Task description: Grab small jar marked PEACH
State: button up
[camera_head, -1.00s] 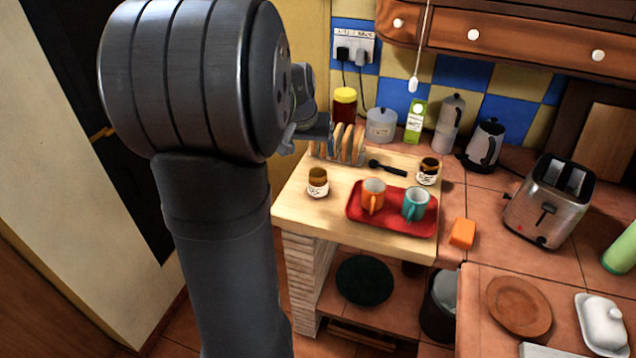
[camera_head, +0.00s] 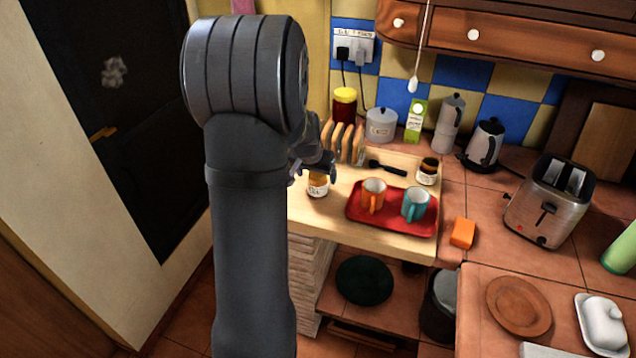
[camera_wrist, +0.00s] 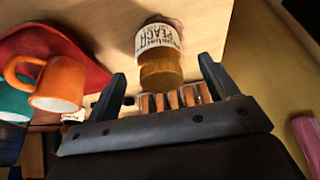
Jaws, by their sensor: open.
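The small jar marked PEACH (camera_wrist: 158,45) has a white label and a brown-gold lid. In the wrist view it stands on the wooden board just beyond my fingertips. In the head view the same jar (camera_head: 317,187) is at the board's left, its top partly hidden by my gripper (camera_head: 322,170). In the wrist view my gripper (camera_wrist: 168,82) is open and empty, with the jar roughly between the lines of its two fingers and apart from them. A second small jar (camera_head: 428,171) with a dark lid stands at the board's back right; its label is too small to read.
A red tray (camera_head: 392,226) with an orange mug (camera_head: 373,195) and a teal mug (camera_head: 416,204) lies right of the jar. A toast rack (camera_head: 345,143) stands behind it. A dark spoon-like utensil (camera_head: 388,168) lies further back. The board's front left is clear.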

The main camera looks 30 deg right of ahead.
aim_at(318, 183)
jog(key=shift+x, duration=2.7)
jog(key=shift+s+a, duration=0.15)
jog(key=c, duration=1.3)
